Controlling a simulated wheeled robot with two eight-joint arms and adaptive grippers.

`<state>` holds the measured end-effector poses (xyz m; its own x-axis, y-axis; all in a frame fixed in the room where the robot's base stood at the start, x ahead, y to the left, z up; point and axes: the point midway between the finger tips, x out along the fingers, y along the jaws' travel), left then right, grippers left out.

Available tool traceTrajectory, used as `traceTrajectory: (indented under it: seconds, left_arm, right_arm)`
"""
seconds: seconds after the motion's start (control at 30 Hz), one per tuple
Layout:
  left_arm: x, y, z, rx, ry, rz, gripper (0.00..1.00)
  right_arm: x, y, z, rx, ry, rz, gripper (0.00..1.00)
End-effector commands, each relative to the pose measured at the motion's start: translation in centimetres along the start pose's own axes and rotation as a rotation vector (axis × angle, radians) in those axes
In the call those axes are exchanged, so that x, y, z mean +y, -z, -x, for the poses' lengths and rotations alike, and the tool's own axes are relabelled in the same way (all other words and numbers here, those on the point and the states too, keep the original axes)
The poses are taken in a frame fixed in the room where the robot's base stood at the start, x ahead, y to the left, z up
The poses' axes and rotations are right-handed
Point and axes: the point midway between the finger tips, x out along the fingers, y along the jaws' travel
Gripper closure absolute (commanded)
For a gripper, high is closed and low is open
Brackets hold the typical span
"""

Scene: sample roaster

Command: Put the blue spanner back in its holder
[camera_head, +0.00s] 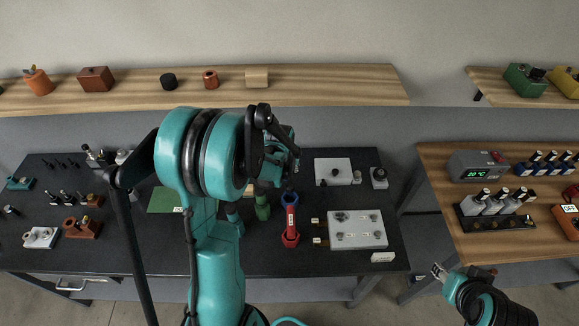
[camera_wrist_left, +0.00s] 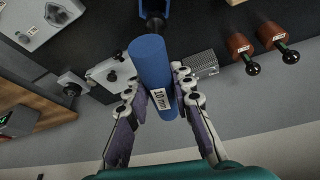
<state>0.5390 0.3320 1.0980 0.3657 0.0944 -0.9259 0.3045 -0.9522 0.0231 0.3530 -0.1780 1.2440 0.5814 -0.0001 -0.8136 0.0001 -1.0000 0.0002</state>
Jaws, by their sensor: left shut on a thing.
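In the left wrist view my left gripper (camera_wrist_left: 156,82) is shut on the blue handle of the blue spanner (camera_wrist_left: 152,60), which has a white label. A dark shaft end and a blue U-shaped piece (camera_wrist_left: 166,10) show beyond it at the top edge. I cannot tell whether the shaft is inside that piece. In the head view a blue ring (camera_head: 289,198), apparently the holder, stands on the black bench just behind a red labelled spanner (camera_head: 291,222). My left arm hides most of the held spanner there. My right gripper (camera_head: 438,271) is low at the right, away from the bench.
A green upright piece (camera_head: 262,209) is close to the left of the blue ring. A pale plate with knobs (camera_head: 358,229) lies to the right, and a white block (camera_head: 333,171) behind. A wooden table (camera_head: 435,160) with instruments stands at the right, across a gap.

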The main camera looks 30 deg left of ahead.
Motion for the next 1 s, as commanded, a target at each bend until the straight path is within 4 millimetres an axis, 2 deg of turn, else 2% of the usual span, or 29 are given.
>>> traceTrajectory:
  seconds: [0.57, 1.0]
  left_arm:
    - [0.1, 0.0, -0.1, 0.000, 0.006, -0.002, 1.00]
    - [0.0, -0.9, -2.5, 0.001, 0.005, -0.002, 1.00]
  right_arm:
    - [0.0, -0.3, -0.4, 0.000, 0.000, 0.000, 0.60]
    - [0.0, -1.7, -2.4, 0.000, 0.000, 0.000, 0.60]
